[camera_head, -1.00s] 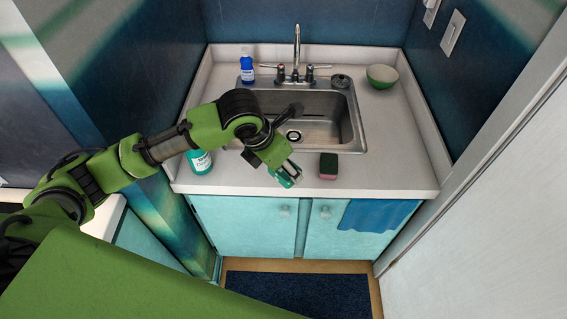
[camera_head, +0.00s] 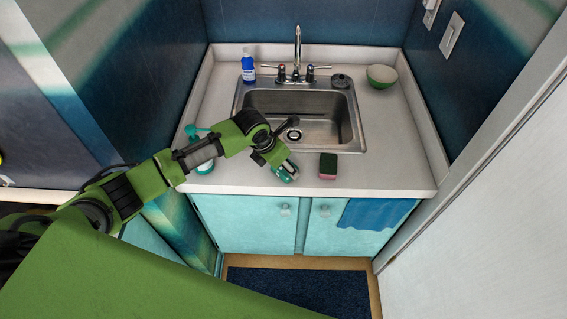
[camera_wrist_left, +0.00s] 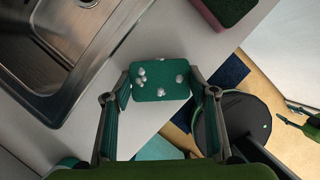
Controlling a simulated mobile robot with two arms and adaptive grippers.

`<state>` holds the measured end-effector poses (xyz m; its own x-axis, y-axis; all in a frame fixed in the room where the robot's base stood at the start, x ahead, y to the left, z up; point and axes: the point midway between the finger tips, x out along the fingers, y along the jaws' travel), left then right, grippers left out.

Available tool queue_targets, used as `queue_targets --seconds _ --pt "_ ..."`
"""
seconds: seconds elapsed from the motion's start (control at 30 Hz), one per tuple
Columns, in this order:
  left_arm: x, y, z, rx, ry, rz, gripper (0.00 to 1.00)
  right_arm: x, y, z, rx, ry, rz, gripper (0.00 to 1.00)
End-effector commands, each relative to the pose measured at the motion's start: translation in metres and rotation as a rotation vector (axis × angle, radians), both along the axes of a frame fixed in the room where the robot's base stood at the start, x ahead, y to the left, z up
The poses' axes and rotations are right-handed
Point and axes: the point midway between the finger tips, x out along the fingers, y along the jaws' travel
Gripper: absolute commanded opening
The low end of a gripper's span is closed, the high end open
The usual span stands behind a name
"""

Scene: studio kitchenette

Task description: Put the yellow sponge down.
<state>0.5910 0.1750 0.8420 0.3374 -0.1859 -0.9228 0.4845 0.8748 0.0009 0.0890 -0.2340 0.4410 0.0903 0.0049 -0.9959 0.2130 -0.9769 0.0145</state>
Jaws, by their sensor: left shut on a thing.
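My left gripper (camera_head: 284,172) is over the front part of the counter, in front of the sink and left of a second sponge. It is shut on a sponge, whose teal-green face (camera_wrist_left: 160,81) with several white foam-like blobs shows between the fingers in the left wrist view. I see no yellow on it; its other side is hidden. I cannot tell whether it touches the counter. The second sponge (camera_head: 328,166), dark green on top and pink below, lies on the counter and also shows in the left wrist view (camera_wrist_left: 225,12).
The steel sink (camera_head: 335,140) is behind the gripper. A teal bottle (camera_head: 203,165) stands on the left of the counter. A blue bottle (camera_head: 248,68) and a green bowl (camera_head: 382,75) are at the back. The counter (camera_head: 390,165) right of the second sponge is clear.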

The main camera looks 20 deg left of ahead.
Motion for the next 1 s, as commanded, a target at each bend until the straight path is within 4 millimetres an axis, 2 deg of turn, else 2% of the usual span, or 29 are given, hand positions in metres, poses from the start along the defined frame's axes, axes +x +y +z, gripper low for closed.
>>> queue_targets --seconds 0.2,0.23,0.3,0.57,0.73,0.87,1.0 --pt "0.0 0.0 -0.002 0.0 0.0 0.0 0.36 0.0 0.0 -0.002 0.0 0.0 0.0 0.4" --pt "0.0 0.0 -0.001 0.0 0.0 0.0 0.58 0.0 0.0 -0.001 0.0 0.0 0.0 0.4" --pt "0.0 0.0 -0.001 0.0 0.0 0.0 0.7 0.0 0.0 -0.001 0.0 0.0 0.0 0.4" --pt "0.0 0.0 -0.001 0.0 0.0 0.0 0.7 0.0 0.0 -0.001 0.0 -0.001 0.0 0.4" --pt "-0.001 0.001 0.007 -0.001 -0.002 0.0 0.7 0.0 0.0 -0.001 0.0 -0.001 0.0 0.4" --pt "-0.007 0.005 0.025 0.001 -0.004 -0.001 0.7 0.0 0.0 -0.004 0.0 -0.001 0.0 0.4" --pt "-0.018 0.011 0.053 0.002 -0.005 -0.002 0.7 0.0 0.0 -0.008 -0.001 -0.001 0.0 0.4"
